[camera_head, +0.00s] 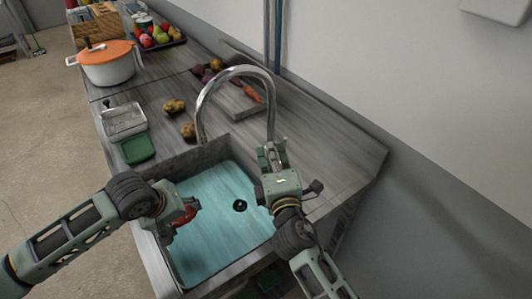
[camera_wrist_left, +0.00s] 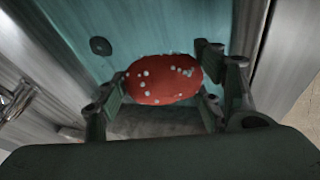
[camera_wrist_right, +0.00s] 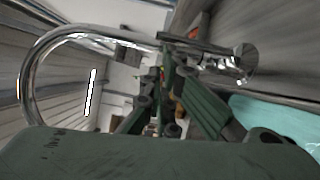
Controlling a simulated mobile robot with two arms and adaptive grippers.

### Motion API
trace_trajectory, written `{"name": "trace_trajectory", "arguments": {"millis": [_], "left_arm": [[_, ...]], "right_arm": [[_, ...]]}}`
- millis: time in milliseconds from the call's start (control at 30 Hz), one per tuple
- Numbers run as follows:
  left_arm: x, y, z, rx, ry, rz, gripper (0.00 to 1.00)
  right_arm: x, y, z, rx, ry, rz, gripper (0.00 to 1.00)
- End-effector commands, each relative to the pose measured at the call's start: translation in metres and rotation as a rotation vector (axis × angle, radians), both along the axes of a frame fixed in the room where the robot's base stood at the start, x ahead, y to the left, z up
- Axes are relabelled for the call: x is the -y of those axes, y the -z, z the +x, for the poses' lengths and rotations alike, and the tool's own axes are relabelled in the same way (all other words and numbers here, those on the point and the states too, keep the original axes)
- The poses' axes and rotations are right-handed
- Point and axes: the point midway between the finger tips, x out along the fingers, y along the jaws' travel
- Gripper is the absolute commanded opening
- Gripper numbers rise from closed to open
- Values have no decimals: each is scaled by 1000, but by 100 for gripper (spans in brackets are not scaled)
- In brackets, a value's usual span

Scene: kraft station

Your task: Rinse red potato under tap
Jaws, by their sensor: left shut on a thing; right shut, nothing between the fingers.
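The red potato (camera_wrist_left: 163,79) has pale spots and sits between the fingers of my left gripper (camera_wrist_left: 165,95). In the head view the red potato (camera_head: 185,216) shows partly behind the left gripper (camera_head: 186,210), over the left side of the sink. The sink (camera_head: 222,200) has a blue-green basin with a dark drain. The tap (camera_head: 235,72) is a tall chrome arch behind the basin.
Yellowish potatoes (camera_head: 174,106) lie left of the tap. A cutting board (camera_head: 235,98) with beets and a carrot is behind it.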

Motion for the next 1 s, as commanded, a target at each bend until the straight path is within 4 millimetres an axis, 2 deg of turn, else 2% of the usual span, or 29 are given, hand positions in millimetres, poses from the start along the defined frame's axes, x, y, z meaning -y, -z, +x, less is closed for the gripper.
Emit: {"name": "trace_trajectory", "arguments": {"millis": [33, 333, 467, 567, 800, 1000], "left_arm": [[0, -6, 0, 1, 0, 0, 33], [0, -5, 0, 1, 0, 0, 33], [0, -5, 0, 1, 0, 0, 33], [0, -5, 0, 1, 0, 0, 33], [0, -4, 0, 1, 0, 0, 33], [0, -4, 0, 1, 0, 0, 33]], "right_arm": [[5, -7, 4, 3, 3, -2, 0], [9, -8, 6, 6, 8, -1, 0], [10, -7, 1, 5, 9, -3, 0], [12, -5, -12, 4, 8, -3, 0], [18, 0, -64, -2, 0, 0, 0], [22, 2, -100, -2, -3, -3, 0]]}}
